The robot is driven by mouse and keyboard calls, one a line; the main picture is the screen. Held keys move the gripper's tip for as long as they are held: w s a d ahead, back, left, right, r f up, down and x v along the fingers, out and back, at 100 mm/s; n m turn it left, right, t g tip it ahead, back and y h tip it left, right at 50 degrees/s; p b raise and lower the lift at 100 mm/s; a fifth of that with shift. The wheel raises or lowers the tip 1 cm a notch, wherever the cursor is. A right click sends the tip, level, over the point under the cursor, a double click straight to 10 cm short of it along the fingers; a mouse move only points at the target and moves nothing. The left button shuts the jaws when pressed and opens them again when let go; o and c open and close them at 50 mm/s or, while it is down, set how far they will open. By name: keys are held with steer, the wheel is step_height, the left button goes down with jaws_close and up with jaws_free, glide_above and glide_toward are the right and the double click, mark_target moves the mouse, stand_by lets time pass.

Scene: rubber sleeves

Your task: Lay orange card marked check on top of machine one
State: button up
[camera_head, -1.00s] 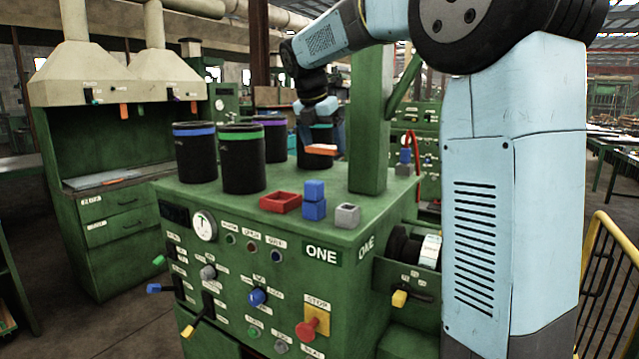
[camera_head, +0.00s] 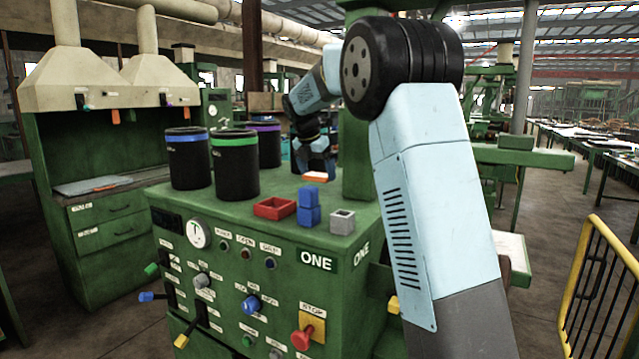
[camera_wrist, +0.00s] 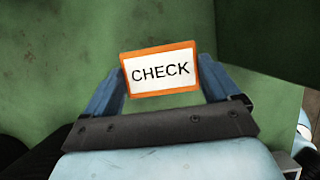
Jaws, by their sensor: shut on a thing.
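The orange card (camera_wrist: 160,71), with a white face reading CHECK, sits between the two blue fingers of my gripper (camera_wrist: 163,82) in the wrist view. The gripper is shut on it. In the head view the card (camera_head: 316,177) is a small orange and white shape below my gripper (camera_head: 316,166), over the back right of the green top of machine one (camera_head: 228,206). The machine bears a ONE label on its front. The card is close to the top; I cannot tell whether it touches.
Several black cylinders with coloured bands, such as the green-banded one (camera_head: 235,165), stand on the machine top. A green post (camera_head: 358,160) rises right of the card.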

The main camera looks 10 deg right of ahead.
mark_target(315, 175)
steer(key=shift+w+f, duration=0.2)
steer(key=shift+f, duration=0.1)
steer(key=shift+w+f, duration=0.15)
steer(key=shift+f, duration=1.55)
steer(key=o, duration=0.8)
steer(key=shift+c, duration=0.2)
